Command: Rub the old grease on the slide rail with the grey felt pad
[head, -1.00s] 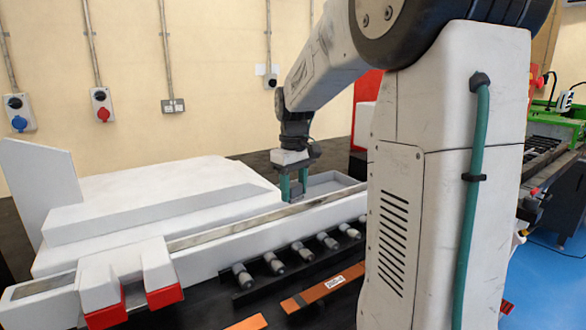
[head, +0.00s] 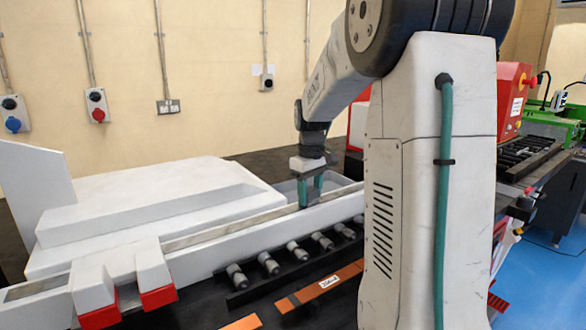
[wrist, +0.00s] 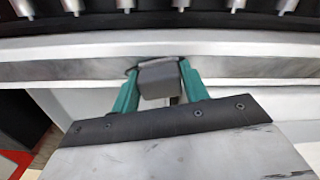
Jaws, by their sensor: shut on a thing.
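My gripper (head: 311,192) has teal fingers and points down at the slide rail (head: 225,231), a long pale metal strip along the white machine. In the wrist view my gripper (wrist: 158,78) is shut on the grey felt pad (wrist: 160,84), a dark grey block between the fingers. The pad overlaps the slide rail (wrist: 70,70) in that view; whether it presses on the rail is hard to tell. In the head view the pad is hidden or too small to tell. Darker smudges show on the rail beside the pad; I cannot tell whether they are grease.
A white tray recess (head: 288,187) lies behind the rail. Two white blocks with red ends (head: 158,298) straddle the rail at the left. Several grey cylindrical parts (head: 270,264) stand in a black rack in front. An orange bar with a label (head: 345,274) lies nearer.

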